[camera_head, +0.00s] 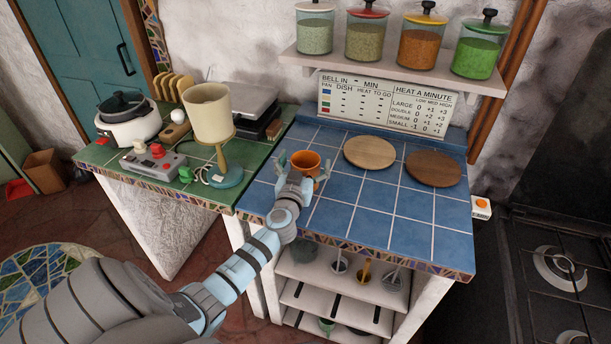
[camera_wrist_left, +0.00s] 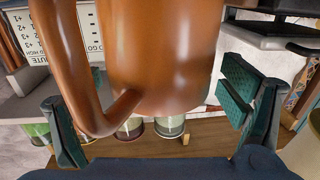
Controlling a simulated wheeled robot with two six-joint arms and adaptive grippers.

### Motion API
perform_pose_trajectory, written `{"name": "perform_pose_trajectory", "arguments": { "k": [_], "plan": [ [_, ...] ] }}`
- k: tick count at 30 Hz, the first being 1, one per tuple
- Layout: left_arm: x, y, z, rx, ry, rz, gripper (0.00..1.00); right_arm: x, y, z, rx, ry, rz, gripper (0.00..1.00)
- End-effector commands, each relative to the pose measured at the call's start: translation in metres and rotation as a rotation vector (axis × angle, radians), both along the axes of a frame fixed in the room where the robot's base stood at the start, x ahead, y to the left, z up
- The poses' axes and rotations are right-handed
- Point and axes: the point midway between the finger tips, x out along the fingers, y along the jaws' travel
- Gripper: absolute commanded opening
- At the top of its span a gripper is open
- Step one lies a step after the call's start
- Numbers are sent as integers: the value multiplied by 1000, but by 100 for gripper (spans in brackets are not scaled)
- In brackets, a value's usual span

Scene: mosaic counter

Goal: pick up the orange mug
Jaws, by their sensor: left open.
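The orange mug (camera_head: 305,160) stands on the blue-tiled counter (camera_head: 351,218), near its left side. My left gripper (camera_head: 303,166) reaches in from the front, open, with its fingers at either side of the mug. In the left wrist view the mug (camera_wrist_left: 168,55) fills the upper middle, with its handle (camera_wrist_left: 75,75) toward the left finger in the picture. The green finger pads of the gripper (camera_wrist_left: 150,110) stand wide apart, and a gap shows between the mug and the right-hand pad. My right gripper is not in view.
Two round wooden boards (camera_head: 369,152) (camera_head: 433,169) lie right of the mug. A lamp (camera_head: 210,120), a grey control box (camera_head: 152,163) and a white cooker (camera_head: 128,122) stand on the green counter at left. Jars (camera_head: 365,38) line the shelf above. The front blue tiles are bare.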

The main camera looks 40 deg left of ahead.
Motion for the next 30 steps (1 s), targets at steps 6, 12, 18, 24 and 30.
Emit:
{"name": "perform_pose_trajectory", "arguments": {
  "k": [6, 12, 18, 24, 30],
  "plan": [
    [0, 0, 0, 0, 0, 0, 63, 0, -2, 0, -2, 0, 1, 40],
    [0, 0, 0, 0, 0, 0, 31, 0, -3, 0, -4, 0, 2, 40],
    [0, 0, 0, 1, 0, 0, 11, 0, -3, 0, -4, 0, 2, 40],
    [0, 0, 3, 1, 0, 0, 11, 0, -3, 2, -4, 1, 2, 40],
    [0, 0, 34, 0, -2, -1, 11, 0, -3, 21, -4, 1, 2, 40]
  ]
}}
